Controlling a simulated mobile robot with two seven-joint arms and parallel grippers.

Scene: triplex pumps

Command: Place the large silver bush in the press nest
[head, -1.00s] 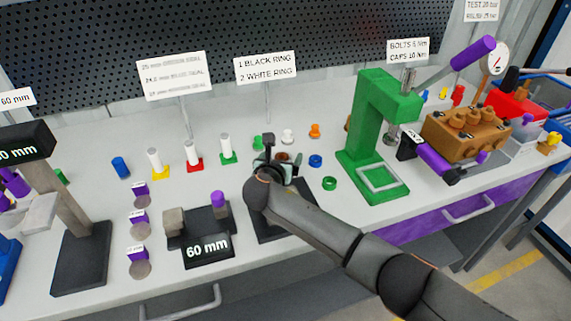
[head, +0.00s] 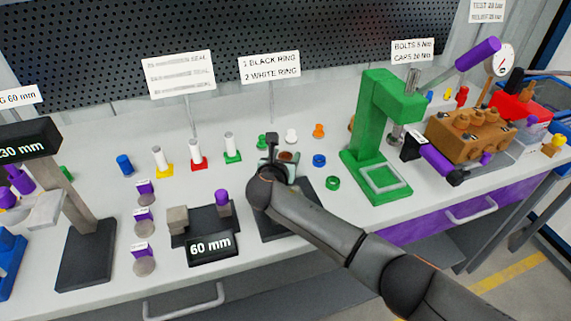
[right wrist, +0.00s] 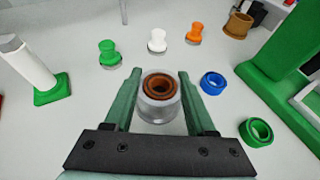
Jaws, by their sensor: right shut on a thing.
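The large silver bush (right wrist: 158,108) shows in the right wrist view as a short, wide silver cylinder with a brown ring-shaped part inside its top. My right gripper (right wrist: 158,90) is shut on it, one green finger on each side. In the head view my right gripper (head: 283,160) hides most of the bush, above or near a dark plate; I cannot tell whether it is lifted clear. The green press (head: 374,130) stands to the right of the gripper. The press nest (head: 386,178), a pale square frame on its base, looks empty. My left gripper is not in view.
A green ring (head: 333,183) and a blue ring (head: 319,160) lie between gripper and press. Green, white and orange (head: 318,131) plugs stand behind. A brown pump block (head: 466,132) is right of the press. The 60 mm block (head: 209,243) is at the front left.

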